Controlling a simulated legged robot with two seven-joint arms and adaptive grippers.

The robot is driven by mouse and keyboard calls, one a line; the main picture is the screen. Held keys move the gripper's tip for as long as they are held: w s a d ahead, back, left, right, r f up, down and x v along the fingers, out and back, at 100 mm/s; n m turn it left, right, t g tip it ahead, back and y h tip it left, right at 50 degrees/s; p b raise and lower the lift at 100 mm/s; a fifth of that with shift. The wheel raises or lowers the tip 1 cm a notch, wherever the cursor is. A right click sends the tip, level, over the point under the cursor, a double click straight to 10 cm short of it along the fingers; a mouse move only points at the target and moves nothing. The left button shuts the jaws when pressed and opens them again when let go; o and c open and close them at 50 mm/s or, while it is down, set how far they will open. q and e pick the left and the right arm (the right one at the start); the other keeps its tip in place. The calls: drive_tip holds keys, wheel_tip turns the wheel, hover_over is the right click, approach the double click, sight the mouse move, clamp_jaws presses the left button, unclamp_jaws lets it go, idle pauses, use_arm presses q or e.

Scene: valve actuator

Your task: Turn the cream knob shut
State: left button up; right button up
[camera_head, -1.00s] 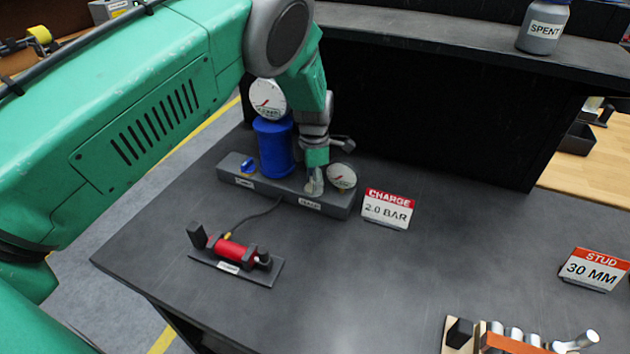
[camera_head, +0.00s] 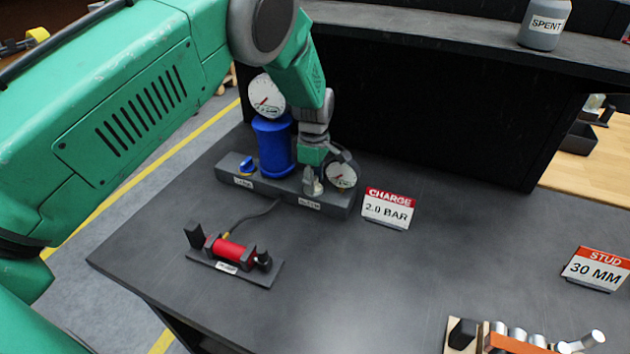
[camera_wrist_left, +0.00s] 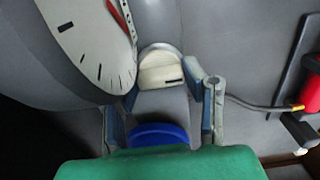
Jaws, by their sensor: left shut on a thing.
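The cream knob (camera_wrist_left: 160,68) sits between the two fingers of my left gripper (camera_wrist_left: 172,80) in the left wrist view. In the head view my left gripper (camera_head: 313,184) points down over the front right part of the grey manifold block (camera_head: 265,191), shut on the knob, which it mostly hides. A small dial gauge (camera_head: 341,175) stands just right of the fingers; a large dial face also shows in the left wrist view (camera_wrist_left: 92,40). A blue cylinder (camera_head: 273,148) with another gauge (camera_head: 266,95) above it stands left of the gripper. My right gripper is not in view.
A blue knob (camera_head: 247,165) is on the block's left end. A red cylinder (camera_head: 229,250) in a dark holder lies in front, with a hose toward the block. A CHARGE 2.0 BAR sign (camera_head: 388,209) stands to the right. The middle of the bench is clear.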

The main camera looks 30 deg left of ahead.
use_arm(q)
drive_tip(key=shift+w+a+r, duration=0.1)
drive_tip(key=shift+w+r, duration=0.05)
drive_tip(key=shift+w, duration=0.05)
idle(0.3)
drive_tip(key=o, duration=1.2)
drive_tip(key=shift+c, duration=0.2)
wheel_tip(320, 180, up, 12)
drive_tip(key=shift+f, duration=0.2)
